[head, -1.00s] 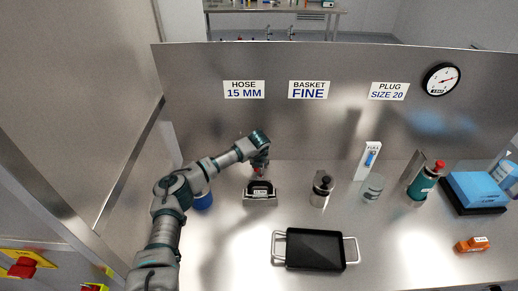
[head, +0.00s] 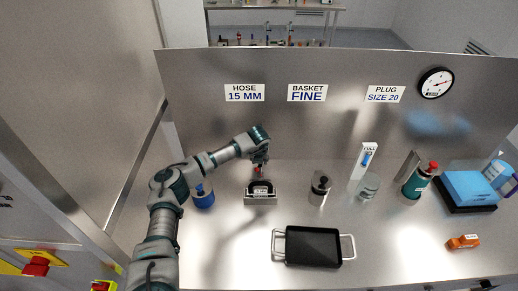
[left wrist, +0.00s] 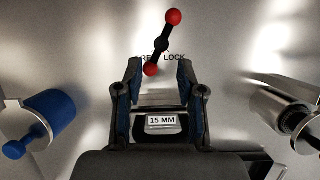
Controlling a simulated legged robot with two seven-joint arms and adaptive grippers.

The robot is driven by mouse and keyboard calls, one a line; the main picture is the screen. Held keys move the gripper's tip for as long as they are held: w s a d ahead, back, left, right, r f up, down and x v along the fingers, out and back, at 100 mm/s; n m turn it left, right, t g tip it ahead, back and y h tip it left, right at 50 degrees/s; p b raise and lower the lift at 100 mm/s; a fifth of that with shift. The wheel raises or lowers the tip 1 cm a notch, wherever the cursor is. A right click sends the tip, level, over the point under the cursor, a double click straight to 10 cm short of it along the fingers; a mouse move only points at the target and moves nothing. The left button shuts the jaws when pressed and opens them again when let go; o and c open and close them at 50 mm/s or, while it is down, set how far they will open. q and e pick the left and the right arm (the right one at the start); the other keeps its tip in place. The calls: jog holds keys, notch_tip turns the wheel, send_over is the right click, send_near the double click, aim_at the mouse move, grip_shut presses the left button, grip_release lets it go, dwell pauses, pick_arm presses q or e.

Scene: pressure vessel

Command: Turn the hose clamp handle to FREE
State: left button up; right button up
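The hose clamp handle (left wrist: 161,43) is a dark bar with a red ball at each end, in the left wrist view. It is tilted, its upper ball to the right and its lower ball to the left. The lower ball lies by a partly hidden FREE label; LOCK (left wrist: 175,58) reads to its right. My left gripper (left wrist: 160,72) is open, fingers on either side of the lower ball in the picture; contact cannot be told. In the head view my left gripper (head: 261,160) is above the clamp block (head: 260,198) marked 15 MM. My right gripper is out of view.
A blue cylinder (head: 203,199) stands left of the clamp and a dark-topped metal canister (head: 319,190) right. A black tray (head: 313,247) lies in front. A green bottle (head: 414,186), blue block (head: 470,187) and orange item (head: 463,242) are farther right. A metal panel stands behind.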

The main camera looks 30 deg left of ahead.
pick_arm(q)
jog(key=p+v, duration=0.5)
jog(key=v, duration=0.4)
jog(key=shift+p, duration=0.35)
jog(key=shift+d, duration=0.1)
dwell(0.4)
jog(key=v, duration=1.1)
jog(key=shift+r, duration=0.35)
